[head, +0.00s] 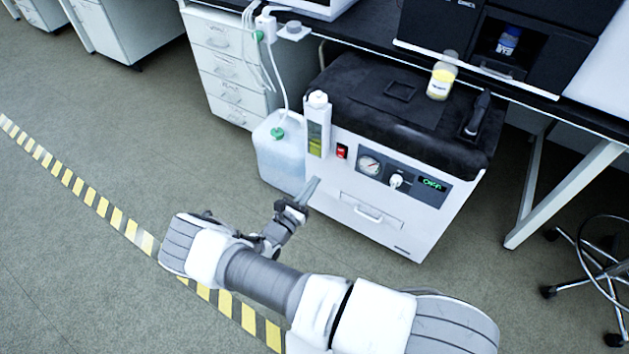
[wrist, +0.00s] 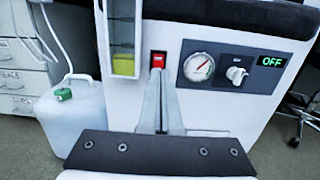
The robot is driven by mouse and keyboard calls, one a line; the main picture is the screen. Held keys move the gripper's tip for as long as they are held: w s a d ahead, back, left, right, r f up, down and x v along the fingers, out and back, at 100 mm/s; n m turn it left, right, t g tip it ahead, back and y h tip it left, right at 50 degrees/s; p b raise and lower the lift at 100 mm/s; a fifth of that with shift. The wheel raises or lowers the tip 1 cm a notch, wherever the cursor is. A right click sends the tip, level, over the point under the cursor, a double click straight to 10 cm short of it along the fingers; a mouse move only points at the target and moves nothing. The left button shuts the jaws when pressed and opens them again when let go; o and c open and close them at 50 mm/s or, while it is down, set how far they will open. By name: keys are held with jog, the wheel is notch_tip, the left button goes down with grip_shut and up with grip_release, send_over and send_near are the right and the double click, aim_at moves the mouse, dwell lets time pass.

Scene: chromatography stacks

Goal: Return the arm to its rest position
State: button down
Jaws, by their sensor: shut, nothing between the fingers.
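My gripper (head: 313,184) is at the end of my folded arm, in front of the white pump unit (head: 380,222) in the head view. Its fingers are shut with nothing between them. In the wrist view the gripper (wrist: 158,85) points up at the unit's front, with its tips just below the red switch (wrist: 158,60). I cannot tell from these frames whether the tips touch the panel. The unit's round gauge (wrist: 198,67), knob (wrist: 237,75) and green display (wrist: 272,62) reading OFF are to the right of the fingers.
A translucent jug (head: 281,150) with a green cap stands left of the unit. A yellow-filled bottle (head: 441,76) stands on the unit's black top. A bench leg (head: 565,192) and a wheeled stool (head: 603,262) are at right. Open floor with a striped tape (head: 118,222) lies left.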

dwell(0.3)
jog(key=s+d+r+m+g+y, duration=0.1)
jog(key=s+d+r+m+g, duration=0.2)
jog(key=r+m+g, duration=0.4)
jog(key=s+d+r+m+g, duration=0.25)
jog(key=d+r+m, duration=0.2)
jog(key=r, duration=0.45)
jog(key=s+d+r+m+g+y, duration=0.1)
jog(key=s+d+r+m+g, duration=0.15)
jog(key=r+m+g, duration=0.4)
jog(key=s+r+m+t+y, duration=0.6)
jog(key=s+r+m+y, duration=0.4)
jog(key=s+r, duration=0.95)
notch_tip(320, 180, up, 20)
jog(key=p, duration=1.9)
jog(key=shift+w+a+m+h, duration=0.2)
jog(key=shift+m+h, duration=0.1)
